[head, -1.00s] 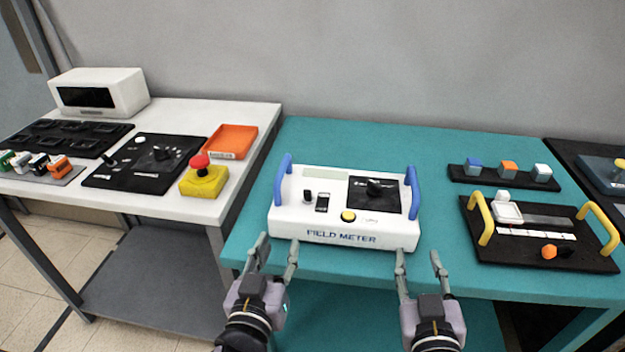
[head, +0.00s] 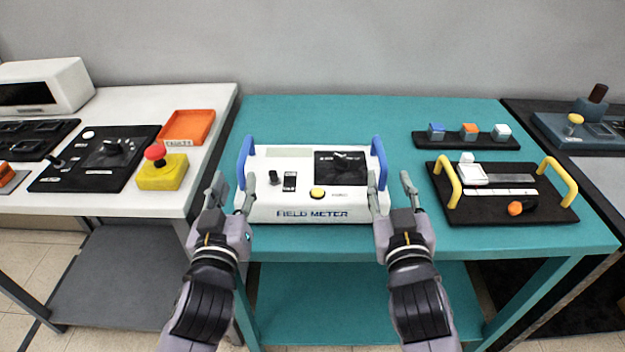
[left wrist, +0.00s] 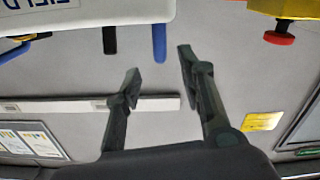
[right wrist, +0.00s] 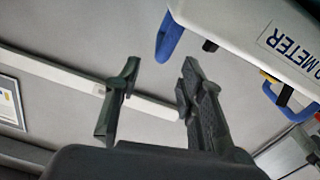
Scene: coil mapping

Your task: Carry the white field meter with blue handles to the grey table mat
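The white field meter (head: 300,214) sits on the teal table, its labelled front facing me. Its left blue handle (head: 246,157) and right blue handle (head: 380,160) stand upright at its two ends. My left gripper (head: 234,188) is open and empty near the left handle. My right gripper (head: 391,188) is open and empty near the right handle. The meter's underside edge also shows in the left wrist view (left wrist: 90,14) and right wrist view (right wrist: 240,30), apart from the fingers. I cannot clearly identify the grey mat; a pale grey surface (head: 605,187) shows at the right edge.
The teal table (head: 330,110) also bears a black panel with yellow handles (head: 462,216) and a black strip of cubes (head: 450,142) on the right. On the white table left are a yellow box with red button (head: 163,172) and an orange tray (head: 187,128).

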